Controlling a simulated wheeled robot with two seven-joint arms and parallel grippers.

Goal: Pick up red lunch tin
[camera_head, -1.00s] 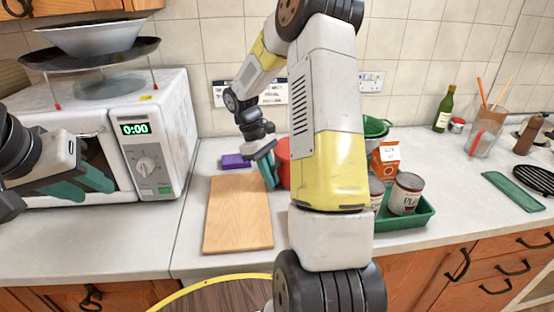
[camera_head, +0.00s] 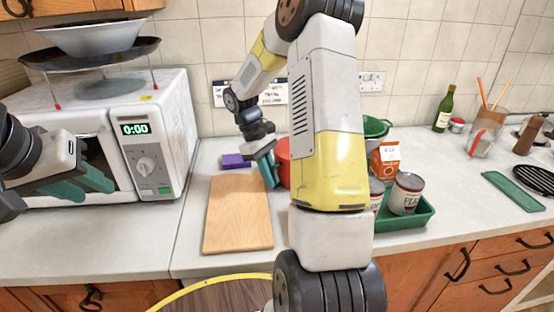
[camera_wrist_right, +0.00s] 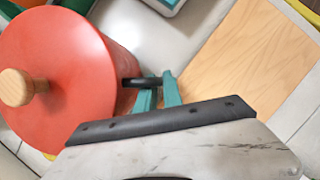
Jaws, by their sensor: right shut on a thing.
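The red lunch tin (camera_head: 283,163) stands on the counter behind the right side of the wooden board, mostly hidden by my right arm. In the right wrist view the red tin (camera_wrist_right: 65,75) is round, with a wooden knob on its lid and a dark handle (camera_wrist_right: 140,83) at its side. My right gripper (camera_wrist_right: 158,88) has its teal fingers shut on that handle. In the head view my right gripper (camera_head: 271,175) is at the tin's left side. My left gripper (camera_head: 80,188) hangs before the microwave, away from the tin; its finger gap is unclear.
A wooden board (camera_head: 238,215) lies in front, with a purple item (camera_head: 236,161) behind it. The microwave (camera_head: 160,150) stands at left. A green tray (camera_head: 405,222) with cans and a carton is at right, partly behind my right arm.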

